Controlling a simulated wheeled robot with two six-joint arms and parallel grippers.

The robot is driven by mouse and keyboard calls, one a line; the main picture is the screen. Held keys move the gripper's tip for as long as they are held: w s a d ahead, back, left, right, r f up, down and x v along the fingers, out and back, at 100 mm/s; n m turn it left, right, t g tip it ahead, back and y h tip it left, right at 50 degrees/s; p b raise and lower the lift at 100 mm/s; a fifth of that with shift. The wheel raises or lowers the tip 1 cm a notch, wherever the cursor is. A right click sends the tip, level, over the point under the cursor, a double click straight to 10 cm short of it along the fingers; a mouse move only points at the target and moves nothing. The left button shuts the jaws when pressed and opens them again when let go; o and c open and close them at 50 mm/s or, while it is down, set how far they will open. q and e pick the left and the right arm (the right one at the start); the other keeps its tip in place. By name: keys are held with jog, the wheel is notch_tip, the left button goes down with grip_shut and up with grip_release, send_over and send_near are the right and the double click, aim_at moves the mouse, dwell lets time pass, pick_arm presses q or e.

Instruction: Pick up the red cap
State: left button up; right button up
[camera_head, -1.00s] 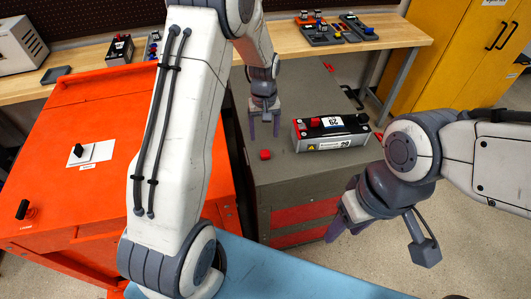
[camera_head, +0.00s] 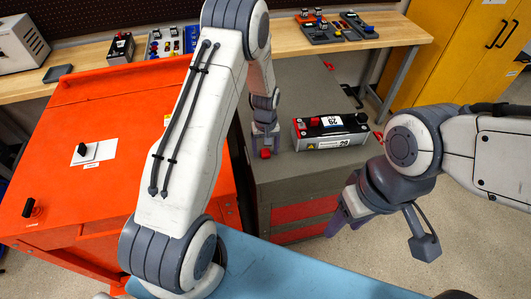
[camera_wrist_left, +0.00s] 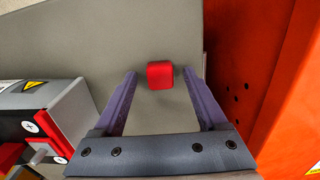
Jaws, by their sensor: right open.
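The red cap (camera_head: 265,154) is a small red block on the grey cart top, left of the battery module. In the left wrist view the red cap (camera_wrist_left: 160,75) lies between the finger ends, with a gap on each side. My left gripper (camera_head: 265,144) is open and stands over the cap in the head view; in the left wrist view its two purple fingers (camera_wrist_left: 160,88) are spread apart. My right gripper (camera_head: 342,215) is open and empty, in front of the cart's right side.
The battery module (camera_head: 332,131) stands on the grey cart (camera_head: 300,172) right of the cap; its end also shows in the left wrist view (camera_wrist_left: 45,125). An orange cabinet (camera_head: 110,130) borders the cart on the left. The cart top in front of the module is bare.

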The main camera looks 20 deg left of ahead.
aim_at(268, 153)
pick_arm(q)
grip_shut()
jog(key=shift+r, duration=0.5)
jog(key=r, duration=0.2)
jog(key=d+r+b, duration=0.1)
jog(key=shift+s+d+r, duration=0.1)
jog(key=shift+s+r, duration=0.1)
jog(key=shift+r, duration=0.15)
jog(key=s+d+r+p, duration=0.2)
jog(key=s+d+r, duration=0.1)
jog(key=d+r, duration=0.6)
jog(key=shift+s+d+r, duration=0.35)
jog(key=shift+s+r, duration=0.05)
jog(key=shift+r, duration=0.8)
